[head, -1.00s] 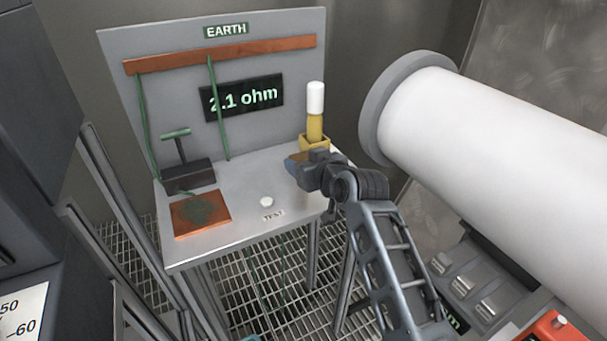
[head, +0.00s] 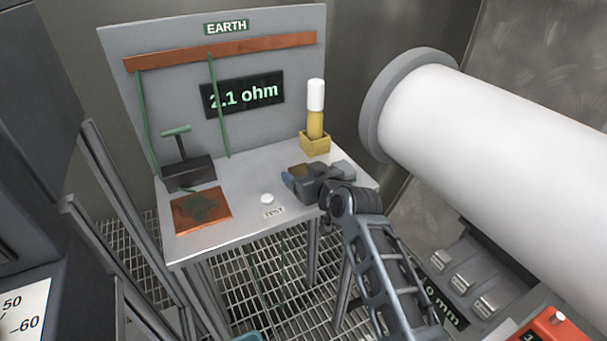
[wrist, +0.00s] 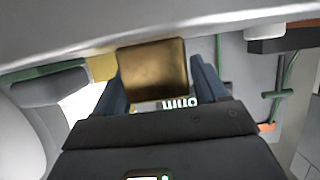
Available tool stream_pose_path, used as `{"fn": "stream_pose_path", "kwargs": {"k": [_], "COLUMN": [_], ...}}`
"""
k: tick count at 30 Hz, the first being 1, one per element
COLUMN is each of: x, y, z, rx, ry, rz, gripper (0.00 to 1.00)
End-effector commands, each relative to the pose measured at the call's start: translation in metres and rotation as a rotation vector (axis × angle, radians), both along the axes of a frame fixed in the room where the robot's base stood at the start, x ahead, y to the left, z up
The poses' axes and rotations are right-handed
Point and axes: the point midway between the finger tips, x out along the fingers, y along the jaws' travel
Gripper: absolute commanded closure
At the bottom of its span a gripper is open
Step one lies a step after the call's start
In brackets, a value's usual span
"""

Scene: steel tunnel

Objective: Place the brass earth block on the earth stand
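The brass earth block (wrist: 153,75) is a dull gold square block between the two dark fingers of my gripper (wrist: 157,90) in the wrist view. My gripper looks shut on it. In the head view a small brown part of the block (head: 299,170) shows beside the fingers of my gripper (head: 290,178); the rest is hidden. The earth stand (head: 240,225) is a grey table with an upright panel marked EARTH (head: 227,28). My gripper is over its right part. I cannot tell whether the block touches the top.
A yellow holder (head: 315,144) with a white-topped yellow rod stands behind my gripper. A white button (head: 267,198), a copper plate (head: 190,222) and a dark box with a green handle (head: 188,172) are further left.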

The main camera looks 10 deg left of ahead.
Motion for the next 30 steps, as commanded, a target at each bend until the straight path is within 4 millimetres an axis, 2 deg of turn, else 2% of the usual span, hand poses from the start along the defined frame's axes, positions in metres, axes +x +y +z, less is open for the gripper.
{"fn": "stream_pose_path", "kwargs": {"k": [3,14,20,30], "x": [0.0,-0.002,-0.022,-0.069], "y": [0.0,-0.001,-0.016,-0.047], "z": [0.0,0.004,0.012,0.032], "rx": [0.0,0.001,0.001,0.002], "ry": [0.0,0.001,0.0,-0.001], "rz": [0.0,0.0,-0.001,-0.001], "gripper": [0.17,0.17,0.17,0.17]}}
